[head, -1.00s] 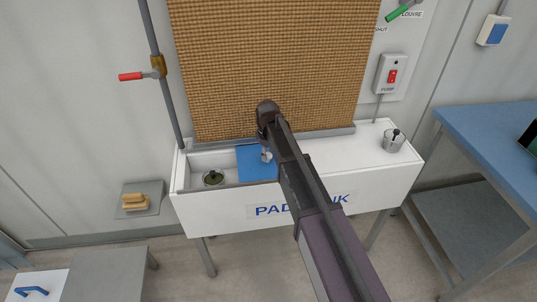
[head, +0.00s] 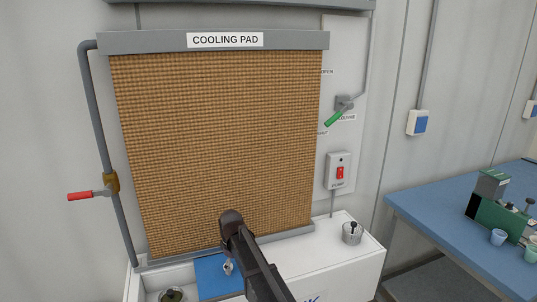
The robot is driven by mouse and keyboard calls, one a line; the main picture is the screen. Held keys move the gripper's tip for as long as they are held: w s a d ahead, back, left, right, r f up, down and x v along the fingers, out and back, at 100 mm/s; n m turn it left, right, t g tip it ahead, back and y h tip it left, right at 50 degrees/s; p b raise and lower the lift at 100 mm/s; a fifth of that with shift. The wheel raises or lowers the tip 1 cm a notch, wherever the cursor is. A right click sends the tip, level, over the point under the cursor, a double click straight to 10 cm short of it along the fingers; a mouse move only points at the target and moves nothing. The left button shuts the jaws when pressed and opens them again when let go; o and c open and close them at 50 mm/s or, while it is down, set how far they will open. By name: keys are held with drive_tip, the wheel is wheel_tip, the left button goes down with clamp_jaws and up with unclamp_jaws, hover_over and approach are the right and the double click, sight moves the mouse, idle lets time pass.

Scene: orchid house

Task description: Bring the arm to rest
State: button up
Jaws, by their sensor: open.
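My arm reaches up from the bottom edge in the head view, and its end stands over the pad tank (head: 345,262). My gripper (head: 228,268) shows only in small part beyond the arm's dark end joint, above a blue surface (head: 212,281) on the tank. Nothing is seen held in it. Its fingers are small and mostly hidden by the arm.
The cooling pad (head: 215,145) stands upright behind the tank. A red-handled valve (head: 90,195) is at left. A green louvre lever (head: 338,112) and a pump switch (head: 340,172) are at right. A metal cup (head: 352,233) stands on the tank. A blue bench (head: 430,215) is at far right.

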drive_tip(key=s+d+r+m+p, duration=0.3)
drive_tip(key=s+d, duration=0.3)
drive_tip(key=d, duration=0.4)
drive_tip(key=s+d+r+m+p, duration=0.3)
drive_tip(key=s+d+m, duration=0.2)
drive_tip(key=d, duration=0.5)
drive_tip(key=s+d+r+m+p, duration=0.3)
drive_tip(key=s+d, duration=0.4)
drive_tip(key=d, duration=0.3)
drive_tip(key=shift+d+r+m, duration=0.25)
drive_tip(key=shift+r+m, duration=0.1)
drive_tip(key=shift+m, duration=0.35)
drive_tip(key=shift+s+a, duration=0.1)
